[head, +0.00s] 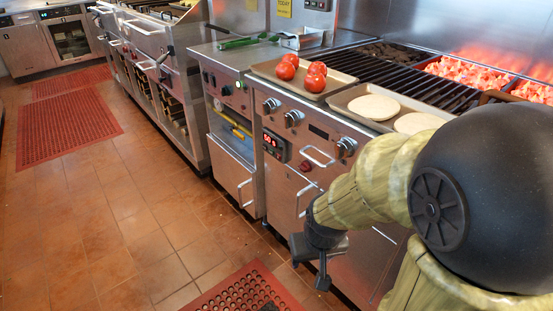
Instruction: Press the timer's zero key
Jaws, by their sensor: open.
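The timer (274,144) is a small dark box with a lit red display on the grill's steel front, below the knobs. Its keys, including the zero key, are too small to make out. My gripper (314,264) is open and empty in front of the grill. It hangs lower than the timer and to its right in the picture, apart from it. My arm comes in from the right and hides part of the grill front.
Tomatoes (287,67) sit on a tray, with flatbreads (374,107) on another, beside the grill grate (383,67). Glowing coals (466,74) lie at the back right. Knobs (293,118) and a handle (317,156) jut out near the timer.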

